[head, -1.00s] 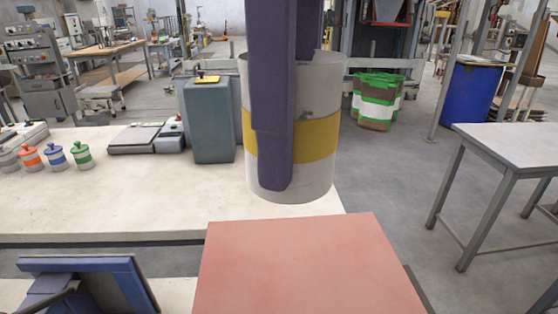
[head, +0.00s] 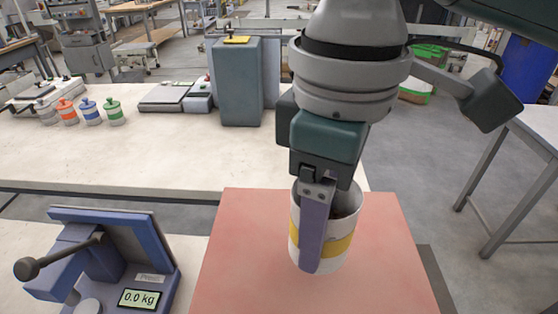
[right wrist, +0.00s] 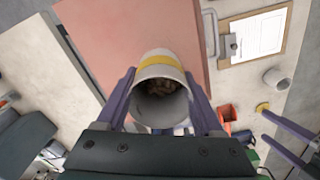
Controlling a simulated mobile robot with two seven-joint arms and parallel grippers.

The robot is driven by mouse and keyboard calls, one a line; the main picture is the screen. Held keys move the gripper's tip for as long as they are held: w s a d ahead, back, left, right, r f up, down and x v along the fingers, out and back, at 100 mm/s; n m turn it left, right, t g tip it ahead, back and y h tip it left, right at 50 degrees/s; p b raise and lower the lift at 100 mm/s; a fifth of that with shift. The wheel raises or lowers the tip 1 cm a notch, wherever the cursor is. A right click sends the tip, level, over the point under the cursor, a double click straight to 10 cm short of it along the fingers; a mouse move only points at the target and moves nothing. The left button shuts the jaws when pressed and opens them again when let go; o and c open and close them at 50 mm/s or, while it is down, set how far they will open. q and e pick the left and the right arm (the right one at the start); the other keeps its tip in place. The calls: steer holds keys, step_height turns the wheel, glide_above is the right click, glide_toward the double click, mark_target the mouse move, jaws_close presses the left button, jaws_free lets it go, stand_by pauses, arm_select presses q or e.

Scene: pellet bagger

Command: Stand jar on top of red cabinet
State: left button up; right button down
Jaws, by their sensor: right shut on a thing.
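The jar (head: 342,245) is an open white cylinder with a yellow band. My right gripper (head: 318,235) is shut on it, one purple finger across its near side. The jar is upright over the flat red top of the red cabinet (head: 240,255); whether its base touches the top I cannot tell. In the right wrist view the jar (right wrist: 160,100) is between both fingers, with brown pellets inside, and the red cabinet top (right wrist: 115,45) lies behind it.
A blue press scale (head: 130,270) reading 0.0 kg stands left of the cabinet. The pale bench (head: 150,165) behind holds a grey canister (head: 238,85) and several small lidded jars. A clipboard (right wrist: 258,35) lies beside the cabinet. The cabinet top around the jar is clear.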

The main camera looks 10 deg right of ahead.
steer(key=shift+f, duration=2)
jaws_free()
steer(key=shift+f, duration=0.1)
step_height(320, 180, up, 12)
steer(key=shift+r+b, duration=0.15)
steer(key=shift+b, duration=0.3)
